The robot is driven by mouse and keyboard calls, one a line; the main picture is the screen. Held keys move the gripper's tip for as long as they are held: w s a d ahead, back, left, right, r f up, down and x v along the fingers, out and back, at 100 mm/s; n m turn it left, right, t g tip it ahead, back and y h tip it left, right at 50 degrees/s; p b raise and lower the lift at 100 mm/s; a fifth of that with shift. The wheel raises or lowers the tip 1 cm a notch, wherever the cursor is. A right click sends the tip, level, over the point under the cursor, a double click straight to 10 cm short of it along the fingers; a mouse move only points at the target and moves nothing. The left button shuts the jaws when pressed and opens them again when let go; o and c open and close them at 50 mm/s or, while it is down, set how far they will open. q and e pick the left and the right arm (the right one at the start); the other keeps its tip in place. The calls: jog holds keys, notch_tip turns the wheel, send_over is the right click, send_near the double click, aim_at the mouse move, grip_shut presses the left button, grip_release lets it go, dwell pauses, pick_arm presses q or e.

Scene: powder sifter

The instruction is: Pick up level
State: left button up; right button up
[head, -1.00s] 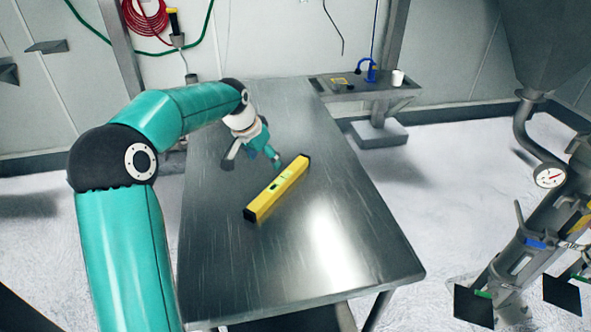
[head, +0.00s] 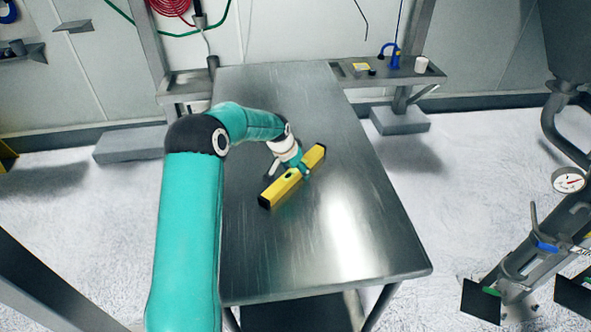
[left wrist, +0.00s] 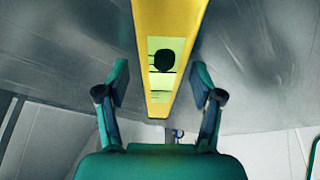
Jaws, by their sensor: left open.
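A yellow level (head: 280,189) with black ends lies on the steel table (head: 340,235), slanting from lower left to upper right. My left gripper (head: 302,168) is at the level, over its middle to upper part in the head view. In the left wrist view my left gripper (left wrist: 160,92) is open, with one finger on each side of the level (left wrist: 170,25). Gaps show between both fingers and the level. A greenish window with a dark round spot shows on the level between the fingers. My right gripper is not in view.
The table around the level is bare. A side shelf (head: 395,72) at the back right holds a white cup (head: 421,65) and a blue object (head: 391,54). Metal sifter equipment with a gauge (head: 568,180) stands at the right, apart from the table.

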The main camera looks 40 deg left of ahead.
pick_arm(q)
jog(key=shift+a+f, duration=0.15)
jog(key=shift+a, duration=0.1)
jog(key=shift+d, duration=0.2)
jog(key=shift+a, duration=0.1)
jog(key=c, duration=0.8)
grip_shut()
